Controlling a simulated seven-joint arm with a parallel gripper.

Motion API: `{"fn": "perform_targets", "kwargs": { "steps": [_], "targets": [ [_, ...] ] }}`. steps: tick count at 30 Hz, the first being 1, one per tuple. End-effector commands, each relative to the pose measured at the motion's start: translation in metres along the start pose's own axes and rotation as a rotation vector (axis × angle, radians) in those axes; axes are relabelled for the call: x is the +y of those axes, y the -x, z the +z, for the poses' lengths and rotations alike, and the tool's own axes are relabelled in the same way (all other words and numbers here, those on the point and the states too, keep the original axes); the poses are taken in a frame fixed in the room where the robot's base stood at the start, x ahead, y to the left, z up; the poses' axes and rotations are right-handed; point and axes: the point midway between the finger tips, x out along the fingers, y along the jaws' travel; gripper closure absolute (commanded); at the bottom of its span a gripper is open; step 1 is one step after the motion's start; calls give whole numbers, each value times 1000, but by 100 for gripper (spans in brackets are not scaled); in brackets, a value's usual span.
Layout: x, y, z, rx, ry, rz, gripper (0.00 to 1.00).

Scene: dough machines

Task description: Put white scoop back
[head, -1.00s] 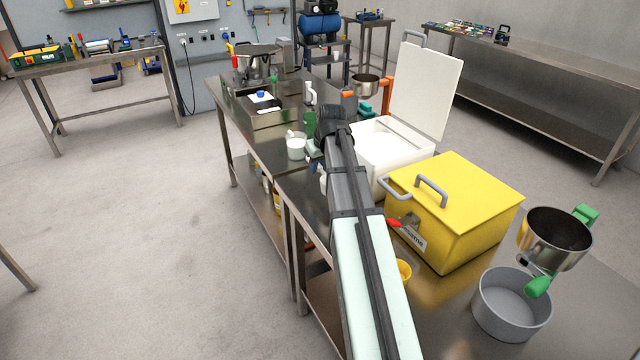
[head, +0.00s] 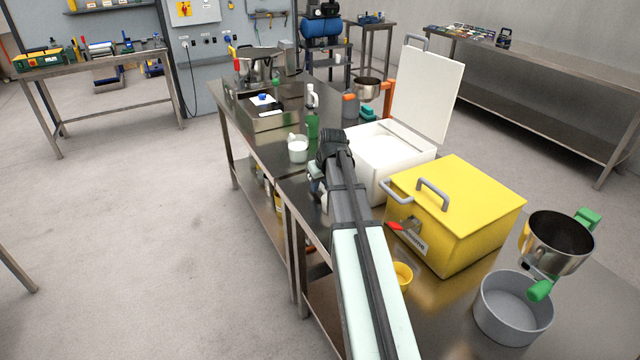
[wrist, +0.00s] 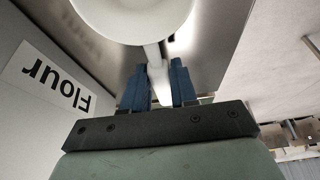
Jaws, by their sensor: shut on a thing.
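The white scoop (wrist: 135,14) is in my gripper (wrist: 159,80). In the wrist view the blue fingers are shut on its white handle, and its round bowl lies beyond the fingertips, cut off by the top edge. The white flour box (head: 384,153) stands open, lid raised, just right of my arm in the head view. Its "Flour" label (wrist: 47,80) shows at left in the wrist view, so my gripper is beside the box's labelled side, above the steel table.
A yellow lidded box (head: 455,210) stands right of my arm. A grey pot (head: 512,308) is at the front right.

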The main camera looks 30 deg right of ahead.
Motion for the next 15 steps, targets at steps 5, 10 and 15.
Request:
{"fn": "perform_targets", "kwargs": {
  "steps": [5,10,15],
  "targets": [
    [0,-1,0,0,0,0,60],
    [0,-1,0,0,0,0,47],
    [0,-1,0,0,0,0,47]
  ]
}}
